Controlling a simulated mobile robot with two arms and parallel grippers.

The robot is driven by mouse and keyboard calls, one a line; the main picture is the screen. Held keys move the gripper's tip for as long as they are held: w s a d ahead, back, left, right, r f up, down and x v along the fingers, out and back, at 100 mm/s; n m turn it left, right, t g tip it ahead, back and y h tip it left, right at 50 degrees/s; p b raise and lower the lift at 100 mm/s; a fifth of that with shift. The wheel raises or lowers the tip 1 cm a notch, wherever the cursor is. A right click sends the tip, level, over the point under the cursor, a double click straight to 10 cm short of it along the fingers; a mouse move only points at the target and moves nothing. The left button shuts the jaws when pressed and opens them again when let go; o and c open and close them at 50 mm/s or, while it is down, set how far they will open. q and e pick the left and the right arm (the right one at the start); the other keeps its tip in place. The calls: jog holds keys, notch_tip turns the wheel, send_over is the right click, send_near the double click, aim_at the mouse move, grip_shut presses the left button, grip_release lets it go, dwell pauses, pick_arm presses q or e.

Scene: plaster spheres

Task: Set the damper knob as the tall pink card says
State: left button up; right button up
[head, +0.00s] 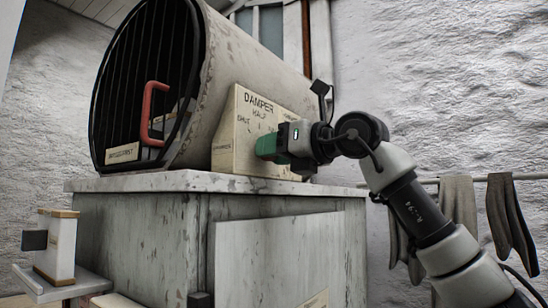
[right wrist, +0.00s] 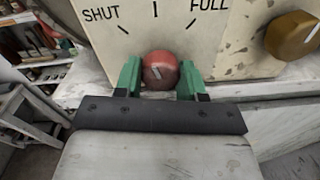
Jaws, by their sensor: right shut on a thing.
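In the right wrist view the same panel (right wrist: 225,40) shows SHUT to the left of the knob and FULL to the right, with tick marks. My right gripper (right wrist: 162,80) is shut on the knob, one green finger on each side. In the head view the right gripper (head: 268,147) hides the knob. I cannot make out a tall pink card.
A brown-gold knob (right wrist: 293,37) is to the right of the red one. A kiln-like drum (head: 255,70) with a red handle (head: 152,113) stands on a worn cabinet (head: 150,225). A small block-like stand (head: 56,245) is at left. Cloths (head: 510,215) hang at right.

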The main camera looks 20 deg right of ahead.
jog(key=shift+m+b, duration=0.4)
jog(key=shift+m, duration=1.1)
jog(key=o, duration=0.9)
jog(key=shift+s+d, duration=0.1)
jog(key=b+v, duration=0.4)
jog(key=v, duration=0.7)
jog(key=shift+r+b, duration=0.1)
jog(key=shift+b, duration=0.2)
